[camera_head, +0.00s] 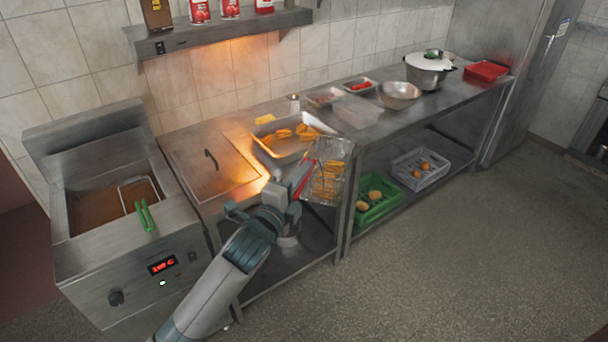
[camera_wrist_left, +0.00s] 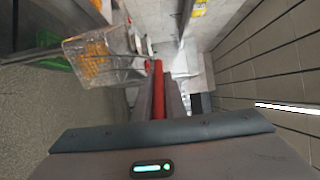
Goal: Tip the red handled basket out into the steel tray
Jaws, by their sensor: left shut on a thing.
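My left gripper (camera_head: 297,183) is shut on the red handle of a wire basket (camera_head: 334,160). The red handle (camera_wrist_left: 158,92) lies between the fingers in the left wrist view. The basket, also in that view (camera_wrist_left: 97,50), is held at the counter's front edge, just right of the steel tray, and looks tilted. Golden fried pieces show inside the basket. The steel tray (camera_head: 277,154) sits in the counter and holds several golden pieces, mostly along its back and right. The basket partly overlaps the tray's right side in the head view. My right gripper is out of view.
A fryer (camera_head: 95,240) with a green-handled basket (camera_head: 146,214) stands left. A metal lid (camera_head: 205,170) is beside the tray. Trays, a steel bowl (camera_head: 399,92) and a pot (camera_head: 428,72) stand on the right counter. Green (camera_head: 377,207) and grey crates sit below.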

